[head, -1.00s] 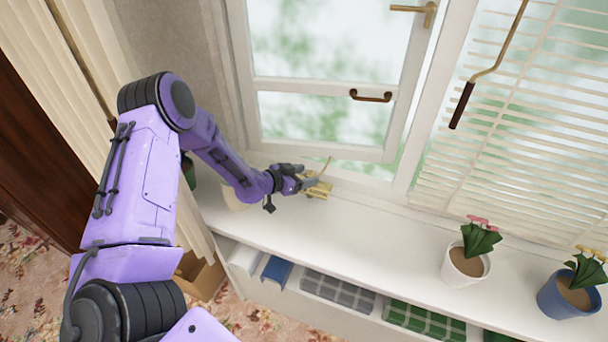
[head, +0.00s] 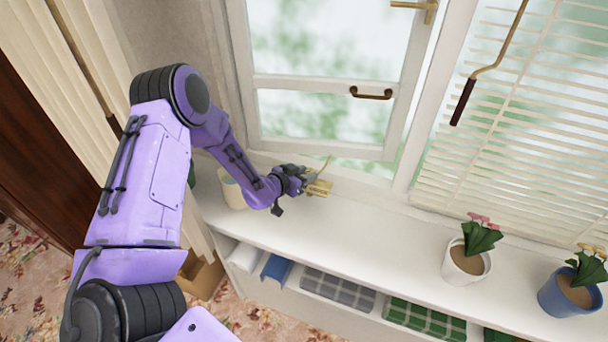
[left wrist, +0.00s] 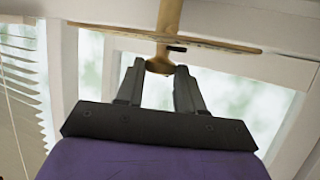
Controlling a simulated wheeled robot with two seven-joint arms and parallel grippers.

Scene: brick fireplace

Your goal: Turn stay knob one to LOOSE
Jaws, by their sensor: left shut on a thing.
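The brass stay knob (left wrist: 158,66) shows in the left wrist view between the tips of my left gripper (left wrist: 160,72). The gripper is shut on it. A brass stay bar (left wrist: 170,15) and a thin brass plate seen edge-on (left wrist: 120,31) are just beyond the knob. In the head view my left gripper (head: 308,177) is at the sill below the open window, against the brass stay fitting (head: 320,187). The fitting has a small label whose lettering is too small to read. The fingers and wrist hide the knob there. My right gripper is not in view.
The white window sash (head: 325,83) with a brown pull handle (head: 371,94) stands above the gripper. A pale pot (head: 232,190) is beside my left forearm. A white flowerpot (head: 467,264) and a blue flowerpot (head: 570,295) stand right. The middle sill is clear.

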